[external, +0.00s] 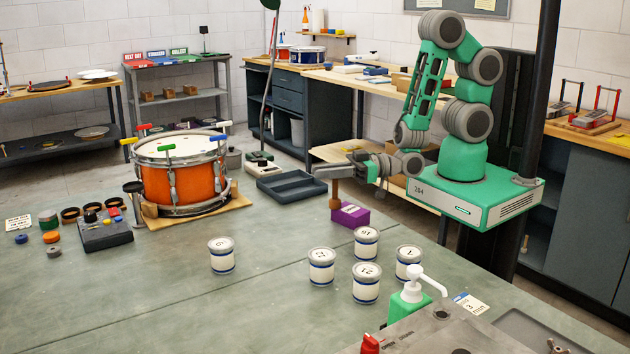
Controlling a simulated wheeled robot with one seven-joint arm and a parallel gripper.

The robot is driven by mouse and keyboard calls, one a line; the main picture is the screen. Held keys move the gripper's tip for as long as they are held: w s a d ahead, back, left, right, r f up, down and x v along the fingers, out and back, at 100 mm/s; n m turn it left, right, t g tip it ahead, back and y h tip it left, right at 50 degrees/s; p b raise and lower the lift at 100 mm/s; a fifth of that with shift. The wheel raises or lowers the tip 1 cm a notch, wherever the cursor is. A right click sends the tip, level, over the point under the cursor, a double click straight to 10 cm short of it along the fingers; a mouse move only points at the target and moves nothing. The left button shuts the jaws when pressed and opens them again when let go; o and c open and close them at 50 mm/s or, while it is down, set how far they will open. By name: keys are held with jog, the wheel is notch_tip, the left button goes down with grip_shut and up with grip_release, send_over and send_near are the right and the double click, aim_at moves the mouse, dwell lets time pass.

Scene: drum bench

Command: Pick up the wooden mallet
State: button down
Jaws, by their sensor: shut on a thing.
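The wooden mallet (336,191) shows as a small brown upright shape under the fingers of my gripper (332,173). My gripper reaches left from the arm over the far edge of the green bench (290,225) and is shut on the mallet. The mallet's upper part is hidden by the fingers. Its lower end appears just left of a purple box (350,214); I cannot tell whether it touches the bench or the box.
Several white cans, one of them here (222,255), stand in front of the gripper. An orange drum (180,185) stands on a wooden board to the left. A pump bottle (412,290) is near the front right.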

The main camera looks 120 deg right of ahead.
jog(key=shift+r, duration=0.15)
dwell(0.5)
notch_tip(320, 180, up, 9)
jog(key=p, duration=0.4)
jog(key=s+a+f+b, duration=0.2)
jog(key=s+a+f, duration=0.1)
jog(key=f, duration=0.6)
jog(key=shift+b, duration=0.3)
jog(key=shift+f, duration=0.1)
jog(key=shift+f, duration=0.15)
jog(key=c, duration=1.4)
grip_release()
jog(key=shift+o, duration=0.2)
